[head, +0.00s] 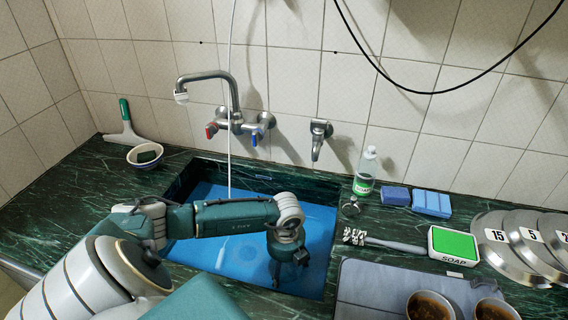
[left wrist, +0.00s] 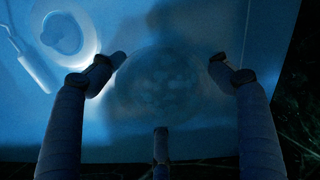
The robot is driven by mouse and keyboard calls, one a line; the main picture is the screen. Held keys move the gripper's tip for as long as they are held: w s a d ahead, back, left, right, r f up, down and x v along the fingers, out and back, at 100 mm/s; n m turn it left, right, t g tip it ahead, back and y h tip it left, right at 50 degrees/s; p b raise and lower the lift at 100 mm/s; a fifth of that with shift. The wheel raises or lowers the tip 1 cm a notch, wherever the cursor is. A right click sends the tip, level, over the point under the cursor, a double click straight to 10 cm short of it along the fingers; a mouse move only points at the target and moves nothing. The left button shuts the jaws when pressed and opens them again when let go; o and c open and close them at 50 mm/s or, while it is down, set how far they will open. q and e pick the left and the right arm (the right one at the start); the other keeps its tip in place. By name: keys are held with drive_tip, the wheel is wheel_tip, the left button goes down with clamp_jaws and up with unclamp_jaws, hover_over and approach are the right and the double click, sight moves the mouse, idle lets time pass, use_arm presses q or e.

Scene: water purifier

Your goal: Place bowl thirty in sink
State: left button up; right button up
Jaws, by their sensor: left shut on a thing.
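The sink (head: 235,255) is a blue basin set in the dark green counter. My left gripper (head: 288,272) reaches down into its right part. In the left wrist view, the fingers (left wrist: 168,60) stand around a dim round bowl-like thing (left wrist: 165,85) and are shut on it. It is too dark to read any number on it, and the head view does not show it clearly. My right gripper is not in view.
A faucet (head: 215,88) hangs over the sink. A small bowl with a sponge (head: 145,155) is at left. Soap bottle (head: 365,172), blue sponges (head: 431,202), brush (head: 385,243), soap box (head: 453,245), numbered metal discs (head: 500,255) and two brown-filled bowls (head: 430,305) crowd the right.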

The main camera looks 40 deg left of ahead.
sight(284, 274)
use_arm(q)
drive_tip(key=shift+f, duration=2.2)
drive_tip(key=shift+f, duration=0.15)
drive_tip(key=o, duration=1.2)
drive_tip(key=r+b, duration=0.1)
drive_tip(key=r, duration=1.1)
drive_tip(key=shift+d+r, duration=0.2)
